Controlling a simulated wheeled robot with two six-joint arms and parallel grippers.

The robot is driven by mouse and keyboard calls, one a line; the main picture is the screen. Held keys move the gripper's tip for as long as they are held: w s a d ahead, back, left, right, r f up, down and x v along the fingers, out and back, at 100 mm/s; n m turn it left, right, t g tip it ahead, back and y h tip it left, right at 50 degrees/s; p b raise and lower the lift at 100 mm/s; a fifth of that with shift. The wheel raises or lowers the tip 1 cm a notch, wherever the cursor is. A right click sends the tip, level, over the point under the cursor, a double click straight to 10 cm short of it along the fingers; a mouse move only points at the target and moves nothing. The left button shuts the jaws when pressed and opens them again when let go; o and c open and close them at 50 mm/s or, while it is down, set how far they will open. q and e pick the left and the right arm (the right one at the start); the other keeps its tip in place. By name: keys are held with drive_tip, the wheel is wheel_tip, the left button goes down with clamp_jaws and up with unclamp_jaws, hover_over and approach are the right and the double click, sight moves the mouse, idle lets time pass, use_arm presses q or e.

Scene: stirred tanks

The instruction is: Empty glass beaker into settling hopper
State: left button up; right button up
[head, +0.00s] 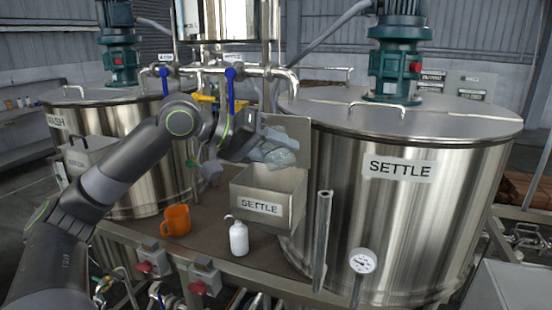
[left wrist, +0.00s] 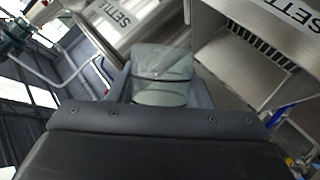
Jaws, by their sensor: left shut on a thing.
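My left gripper (head: 262,147) is shut on the glass beaker (head: 280,158), which is clear and looks tilted. It holds the beaker above the opening of the settling hopper (head: 282,207), a grey metal box labelled SETTLE on the front of the right tank. In the left wrist view the beaker (left wrist: 160,76) shows between the fingers, and the hopper (left wrist: 222,62) lies to its right with a slotted grate inside. I cannot tell whether anything is left in the beaker. My right gripper is not in view.
The large SETTLE tank (head: 400,215) stands right of the hopper, the WASH tank (head: 120,125) at left with its own hopper (head: 88,158). An orange mug (head: 176,221) and a white bottle (head: 238,238) stand on the deck below. Pipes with blue-handled valves run behind my gripper.

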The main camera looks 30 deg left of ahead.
use_arm(q)
drive_tip(key=shift+w+d+f+m+t+y+b, duration=0.1)
drive_tip(key=shift+m+t+y+b, duration=0.4)
drive_tip(key=shift+m+y+b, duration=0.45)
drive_tip(key=p, duration=0.1)
drive_tip(key=r+m+p, duration=0.1)
drive_tip(key=shift+w+a+y+p, duration=0.1)
drive_tip(key=shift+a+y+p, duration=0.1)
drive_tip(key=shift+y+p, duration=0.1)
drive_tip(key=shift+w+a+r+m+t+y+p, duration=0.15)
drive_tip(key=shift+a+m+t+y+p, duration=0.3)
drive_tip(key=shift+m+t+y, duration=0.45)
drive_tip(key=shift+m, duration=0.45)
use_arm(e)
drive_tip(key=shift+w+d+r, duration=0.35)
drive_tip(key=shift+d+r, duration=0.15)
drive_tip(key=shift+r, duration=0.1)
use_arm(q)
drive_tip(key=shift+w, duration=0.1)
drive_tip(key=shift+a, duration=0.1)
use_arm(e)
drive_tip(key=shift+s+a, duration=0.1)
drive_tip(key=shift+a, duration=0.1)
